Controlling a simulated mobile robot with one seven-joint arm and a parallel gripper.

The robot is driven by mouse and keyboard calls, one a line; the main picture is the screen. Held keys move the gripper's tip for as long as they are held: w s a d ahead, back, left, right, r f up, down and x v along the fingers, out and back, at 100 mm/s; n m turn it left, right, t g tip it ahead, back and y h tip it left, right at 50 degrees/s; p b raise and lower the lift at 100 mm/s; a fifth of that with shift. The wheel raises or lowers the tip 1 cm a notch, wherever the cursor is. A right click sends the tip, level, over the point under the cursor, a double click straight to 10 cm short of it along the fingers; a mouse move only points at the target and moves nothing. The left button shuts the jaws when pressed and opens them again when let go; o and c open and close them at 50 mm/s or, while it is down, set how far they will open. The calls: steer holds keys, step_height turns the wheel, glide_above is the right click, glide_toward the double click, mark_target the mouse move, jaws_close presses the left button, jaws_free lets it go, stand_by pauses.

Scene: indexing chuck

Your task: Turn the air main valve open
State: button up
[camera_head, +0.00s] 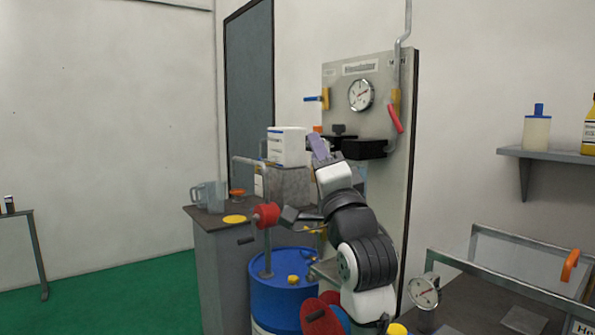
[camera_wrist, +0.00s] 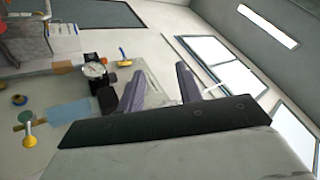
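A valve with a long red handle (camera_head: 395,119) sits on the grey pipe at the right of the wall panel (camera_head: 385,65), beneath partly readable lettering that may say "MAIN". Its handle slants down and right from a yellow body. A second valve with a blue handle (camera_head: 313,99) pointing left is at the panel's left edge. My gripper (camera_head: 318,145), with purple fingers, is below and left of the red handle, apart from it. In the wrist view my gripper (camera_wrist: 160,85) is open, with nothing between its fingers. I cannot tell which fitting there is the red-handled valve.
A round gauge (camera_head: 361,95) is on the panel, with a black box (camera_head: 364,149) below. A blue drum (camera_head: 283,295) is in front. A metal-framed bench (camera_head: 470,305) is at right.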

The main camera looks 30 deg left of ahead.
steer(key=s+n, duration=0.1)
steer(key=s+a+f+n+y, duration=0.1)
steer(key=s, duration=0.1)
steer(key=s+n, duration=0.1)
steer(key=shift+s+a+f+n+y, duration=0.15)
steer(key=shift+a+n+y, duration=0.15)
steer(key=shift+y, duration=0.1)
